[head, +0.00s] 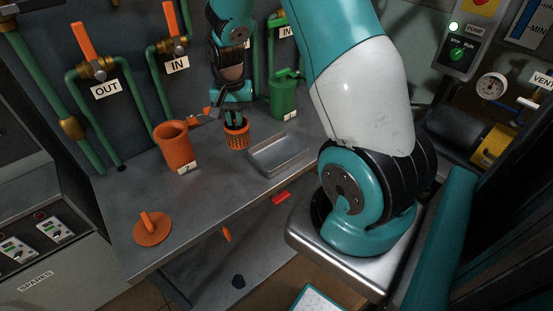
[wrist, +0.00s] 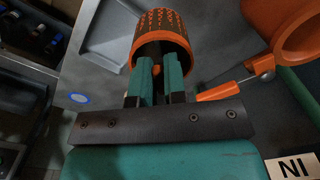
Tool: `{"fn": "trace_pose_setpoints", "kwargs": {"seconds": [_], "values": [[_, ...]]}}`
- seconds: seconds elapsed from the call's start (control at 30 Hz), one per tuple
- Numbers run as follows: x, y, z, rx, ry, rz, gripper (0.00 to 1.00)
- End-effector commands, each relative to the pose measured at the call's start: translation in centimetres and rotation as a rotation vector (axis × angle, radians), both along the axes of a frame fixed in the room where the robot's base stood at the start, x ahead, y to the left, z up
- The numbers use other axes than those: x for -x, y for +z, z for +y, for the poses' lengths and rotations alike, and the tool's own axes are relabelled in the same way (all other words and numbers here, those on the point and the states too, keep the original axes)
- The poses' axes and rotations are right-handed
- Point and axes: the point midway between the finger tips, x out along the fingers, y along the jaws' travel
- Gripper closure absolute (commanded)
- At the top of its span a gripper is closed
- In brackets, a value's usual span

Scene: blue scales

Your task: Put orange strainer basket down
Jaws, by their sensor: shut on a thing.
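The orange strainer basket (head: 236,138) is a slotted cylinder on or just above the grey bench, between the orange housing and the metal tray; I cannot tell whether it touches the bench. My gripper (head: 235,117) points down into its top. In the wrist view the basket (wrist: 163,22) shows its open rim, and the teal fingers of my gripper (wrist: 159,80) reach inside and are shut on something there. The gripped part is mostly hidden by the fingers.
The orange housing (head: 177,147), labelled 2, stands left of the basket. An empty metal tray (head: 282,152) lies to the right. A green housing (head: 284,98) stands behind. An orange lid (head: 152,229) lies at the front left. Bench (head: 210,195) in front of the basket is clear.

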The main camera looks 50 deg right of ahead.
Motion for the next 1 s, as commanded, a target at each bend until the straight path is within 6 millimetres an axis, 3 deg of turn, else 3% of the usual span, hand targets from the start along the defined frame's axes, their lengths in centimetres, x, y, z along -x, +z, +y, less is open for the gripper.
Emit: {"fn": "trace_pose_setpoints", "kwargs": {"seconds": [0.03,0.1,0.2,0.3,0.43,0.57,0.8,1.0], "values": [[0.3,1.3,-2.6,0.004,-0.155,-0.013,1.00],[1.2,3.6,-5.4,0.003,-0.367,-0.012,1.00],[2.9,6.4,-8.4,0.001,-0.618,-0.008,1.00],[4.3,8.4,-10.2,0.000,-0.786,-0.006,1.00],[5.2,9.0,-11.2,-0.001,-0.889,0.001,1.00],[5.4,6.7,-11.3,-0.002,-0.903,0.010,1.00],[5.4,-0.1,-11.2,-0.003,-0.899,0.010,1.00],[5.4,-4.8,-11.2,-0.002,-0.898,0.007,1.00]]}}
